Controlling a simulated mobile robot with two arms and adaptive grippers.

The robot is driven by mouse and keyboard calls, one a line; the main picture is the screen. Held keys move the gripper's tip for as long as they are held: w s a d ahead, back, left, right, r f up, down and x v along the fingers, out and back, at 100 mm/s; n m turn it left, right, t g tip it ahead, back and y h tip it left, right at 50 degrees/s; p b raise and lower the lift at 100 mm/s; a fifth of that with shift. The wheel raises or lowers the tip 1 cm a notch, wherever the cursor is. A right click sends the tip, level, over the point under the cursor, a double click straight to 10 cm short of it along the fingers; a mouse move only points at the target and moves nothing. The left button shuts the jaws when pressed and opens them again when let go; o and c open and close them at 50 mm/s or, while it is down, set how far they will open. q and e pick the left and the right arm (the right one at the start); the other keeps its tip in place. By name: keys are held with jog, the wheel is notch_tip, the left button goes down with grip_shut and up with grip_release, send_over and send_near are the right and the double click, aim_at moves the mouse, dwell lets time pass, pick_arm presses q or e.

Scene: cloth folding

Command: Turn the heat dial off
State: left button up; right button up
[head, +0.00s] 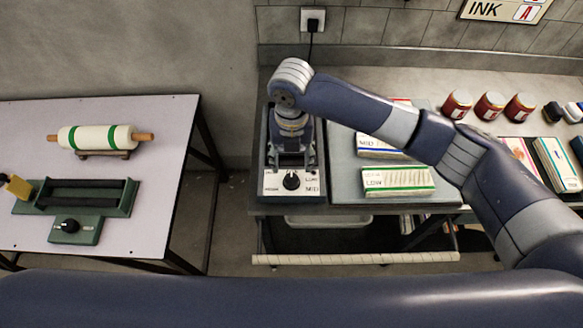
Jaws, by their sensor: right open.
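A black round dial (291,181) sits on the white front panel of a dark box-shaped unit (262,190) at the bench's left end. The panel has small lettering around the dial, mostly too small to read. My right gripper (291,160) hangs over the unit, pointing down, just behind the dial in the picture. It is open and holds nothing that I can see. A gap to the dial or contact with it cannot be told from here. The gripper hides the rear of the unit. My left gripper is out of view.
Folded cloths with label cards, a green-striped one (398,181) and a blue-striped one (372,147), lie right of the unit. Red jars (490,105) stand behind.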

notch_tip(320, 180, up, 4)
jog(key=shift+f, duration=0.1)
dwell(0.6)
